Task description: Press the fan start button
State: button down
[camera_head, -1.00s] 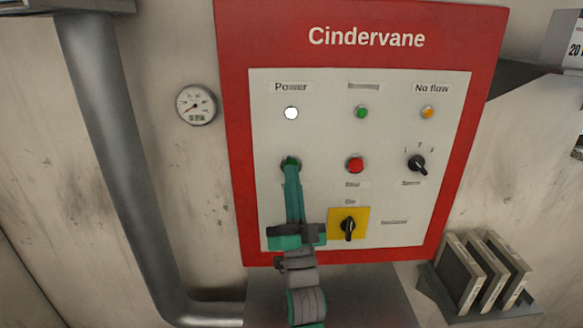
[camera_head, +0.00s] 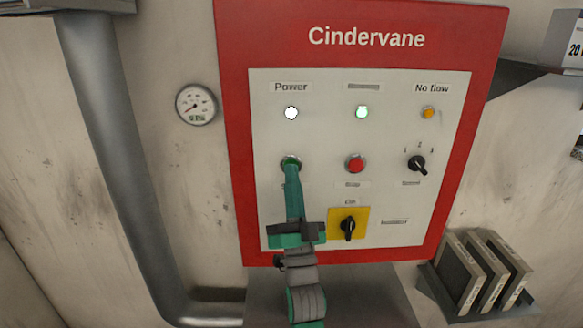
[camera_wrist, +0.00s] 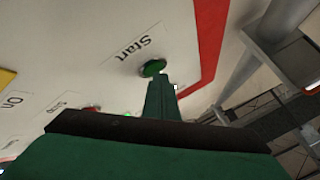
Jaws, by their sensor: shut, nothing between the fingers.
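The green start button (camera_head: 290,160) sits at the left of the Cindervane panel (camera_head: 322,205), below the white Power lamp (camera_head: 291,113). The wrist view shows the same green button (camera_wrist: 152,68) beside a "Start" label (camera_wrist: 127,49). My gripper (camera_head: 291,169) is shut and empty, its fingertips at the button and covering its lower part. In the wrist view my gripper (camera_wrist: 158,80) reaches the button's edge and seems to touch it; how far the button is pressed cannot be told. The green lamp (camera_head: 362,112) in the top row is brightly lit.
A red button (camera_head: 355,164) is right of the green one. A black selector (camera_head: 417,164) and a yellow-backed rotary switch (camera_head: 348,225) are nearby. A gauge (camera_head: 196,104) and a pipe (camera_head: 103,140) are at left. A rack of panels (camera_head: 480,275) is at lower right.

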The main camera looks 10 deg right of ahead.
jog(key=shift+s+a, duration=0.1)
jog(key=shift+s, duration=0.65)
jog(key=shift+s+a, duration=0.2)
jog(key=shift+s, duration=1.05)
jog(key=shift+s+a, duration=0.2)
jog(key=shift+s, duration=1.05)
jog(key=s+a+f+g+h, duration=0.1)
jog(key=s+a+f+g, duration=0.3)
jog(key=f, duration=0.6)
jog(key=s+a+f, duration=0.1)
jog(key=s+f, duration=0.4)
jog(key=f, duration=0.5)
jog(key=s+a+f+g+h, duration=0.1)
jog(key=s+a+f+g, duration=0.3)
jog(key=f, duration=0.6)
jog(key=s+a+f+n+g+y, duration=0.1)
jog(key=s+f+n, duration=0.3)
jog(key=s, duration=0.9)
jog(key=s+f+n+g+y, duration=0.2)
jog(key=s+f+n, duration=0.2)
jog(key=s, duration=0.9)
notch_tip(320, 180, down, 4)
jog(key=shift+s+a+r+g, duration=0.1)
jog(key=shift+s+a+g, duration=0.1)
jog(key=shift+a+g, duration=0.2)
